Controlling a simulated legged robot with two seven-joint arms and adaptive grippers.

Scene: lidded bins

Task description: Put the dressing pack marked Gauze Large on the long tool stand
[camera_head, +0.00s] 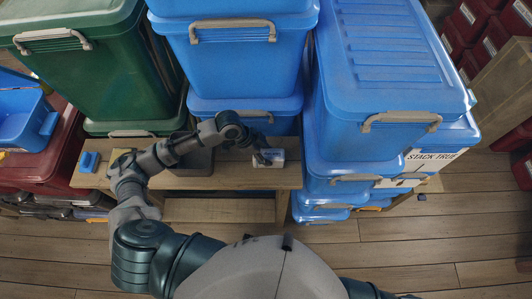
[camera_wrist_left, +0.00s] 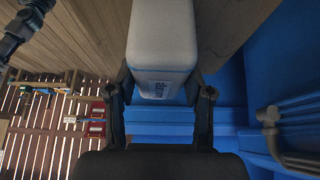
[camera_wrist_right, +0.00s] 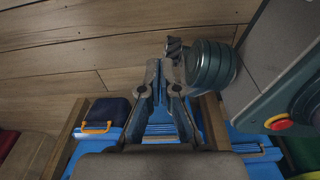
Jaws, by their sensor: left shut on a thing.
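A pale grey-white pack with a blue label (camera_head: 269,161) is at the right end of a low wooden bench (camera_head: 230,180); I cannot tell whether it touches the top. My left gripper (camera_head: 266,156) is shut on it. The bench may be the long tool stand; no marking confirms this. My right gripper (camera_wrist_right: 163,68) shows only in its wrist view, fingers together, with nothing between them.
Stacked blue lidded bins (camera_head: 235,60) stand behind the bench, and more (camera_head: 385,75) at its right. A green bin (camera_head: 85,60) stands back left. A blue item (camera_head: 90,161) and a grey container (camera_head: 196,158) are on the bench. Wooden floor (camera_head: 430,245) is clear front right.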

